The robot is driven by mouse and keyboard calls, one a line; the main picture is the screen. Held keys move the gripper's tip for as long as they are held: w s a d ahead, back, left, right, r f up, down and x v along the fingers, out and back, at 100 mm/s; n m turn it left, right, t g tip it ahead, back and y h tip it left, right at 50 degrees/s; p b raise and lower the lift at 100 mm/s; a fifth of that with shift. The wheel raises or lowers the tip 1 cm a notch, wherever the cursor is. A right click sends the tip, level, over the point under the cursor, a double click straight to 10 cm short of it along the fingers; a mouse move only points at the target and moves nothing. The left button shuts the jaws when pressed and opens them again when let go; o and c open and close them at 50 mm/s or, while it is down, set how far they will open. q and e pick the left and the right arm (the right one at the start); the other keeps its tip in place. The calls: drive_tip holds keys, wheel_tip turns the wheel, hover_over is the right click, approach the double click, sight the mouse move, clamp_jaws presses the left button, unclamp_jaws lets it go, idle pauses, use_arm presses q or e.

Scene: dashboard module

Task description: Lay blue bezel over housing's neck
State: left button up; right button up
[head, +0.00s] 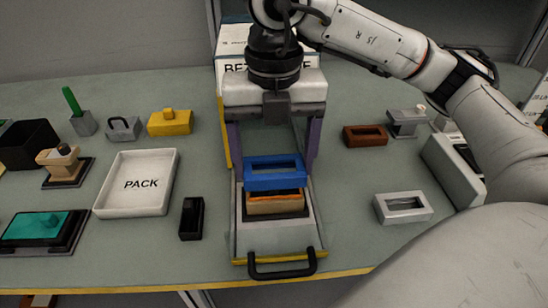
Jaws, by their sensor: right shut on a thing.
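The blue bezel (276,183) is a flat rectangular frame with an open window. My right gripper (274,163) comes from above, its two fingers on either side of the bezel, and is shut on it. The bezel is held level over the tan and orange housing (275,206), which sits on a light fixture plate (277,237). The bezel covers the upper part of the housing, so its neck is hidden. I cannot tell whether the bezel touches the housing. My left gripper is out of view.
The fixture has a black handle (282,268) at the table's front edge. A white PACK tray (137,207) and a black frame (192,218) lie left. A grey frame (403,207) and a brown frame (365,136) lie right. A box (232,42) stands behind my gripper.

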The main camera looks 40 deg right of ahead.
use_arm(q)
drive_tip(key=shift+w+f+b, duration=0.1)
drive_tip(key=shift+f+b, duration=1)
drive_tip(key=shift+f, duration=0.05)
use_arm(e)
drive_tip(key=shift+f, duration=1.25)
drive_tip(key=o, duration=1.1)
wheel_tip(320, 180, up, 3)
drive_tip(key=shift+w+f, duration=0.1)
drive_tip(key=shift+f, duration=0.1)
use_arm(q)
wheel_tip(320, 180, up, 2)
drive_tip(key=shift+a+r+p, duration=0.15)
drive_tip(key=shift+p, duration=1.1)
use_arm(e)
wheel_tip(320, 180, up, 8)
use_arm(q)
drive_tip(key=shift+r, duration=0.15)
use_arm(e)
drive_tip(key=shift+f, duration=0.15)
